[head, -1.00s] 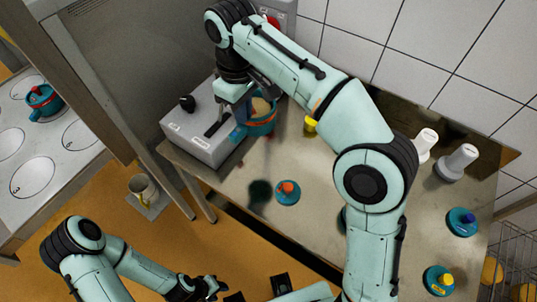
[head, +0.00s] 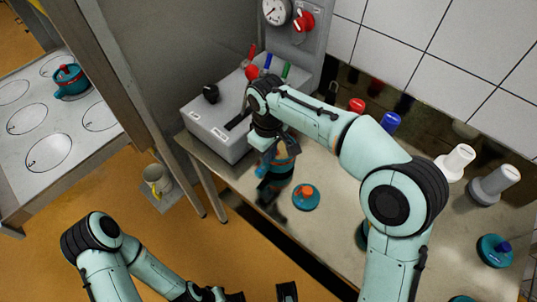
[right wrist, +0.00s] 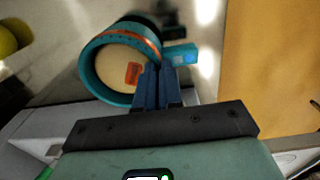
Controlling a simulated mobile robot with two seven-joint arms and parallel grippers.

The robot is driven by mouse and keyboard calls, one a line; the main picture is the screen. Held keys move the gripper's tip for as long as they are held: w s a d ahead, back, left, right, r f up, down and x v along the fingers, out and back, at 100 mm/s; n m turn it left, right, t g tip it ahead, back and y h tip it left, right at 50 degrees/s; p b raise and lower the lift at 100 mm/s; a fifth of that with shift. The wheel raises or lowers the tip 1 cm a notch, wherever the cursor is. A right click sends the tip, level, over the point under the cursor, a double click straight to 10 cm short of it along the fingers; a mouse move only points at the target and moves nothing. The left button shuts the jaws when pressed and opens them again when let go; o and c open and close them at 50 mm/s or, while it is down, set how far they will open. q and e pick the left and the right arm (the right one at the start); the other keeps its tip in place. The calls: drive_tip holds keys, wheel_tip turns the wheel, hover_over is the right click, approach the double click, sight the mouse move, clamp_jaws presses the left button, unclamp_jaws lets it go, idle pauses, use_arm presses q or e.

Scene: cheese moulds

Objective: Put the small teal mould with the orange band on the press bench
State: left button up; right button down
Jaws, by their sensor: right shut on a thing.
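The small teal mould with the orange band (head: 284,166) is in my right gripper (head: 267,148), partly hidden by it in the head view. In the right wrist view the mould (right wrist: 92,75) shows its round open top, with a cream filling and an orange patch. The right gripper's fingers (right wrist: 158,85) are shut at its rim, by a teal lug. Whether the mould touches the bench, I cannot tell. My left gripper (head: 218,294) is low at the bottom edge; its jaws are unclear. I cannot tell which surface is the press bench.
The steel bench (head: 335,225) bears a grey box (head: 215,130) with levers, a teal lid with an orange knob (head: 305,197) and white cylinders (head: 455,162). A left counter (head: 20,150) with numbered circles holds a teal pot (head: 69,80). Several circles are empty.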

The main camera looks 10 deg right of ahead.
use_arm(q)
drive_tip(key=shift+f, duration=0.1)
use_arm(e)
drive_tip(key=shift+f, duration=0.35)
drive_tip(key=shift+f, duration=0.1)
drive_tip(key=c, duration=1.3)
unclamp_jaws()
drive_tip(key=shift+f, duration=0.1)
use_arm(q)
drive_tip(key=r+p, duration=0.1)
drive_tip(key=w+r+p, duration=0.1)
drive_tip(key=r, duration=0.1)
drive_tip(key=shift+p, duration=0.35)
use_arm(e)
wheel_tip(320, 180, up, 12)
drive_tip(key=shift+a+r, duration=0.1)
drive_tip(key=shift+r, duration=0.1)
drive_tip(key=shift+s+f, duration=0.1)
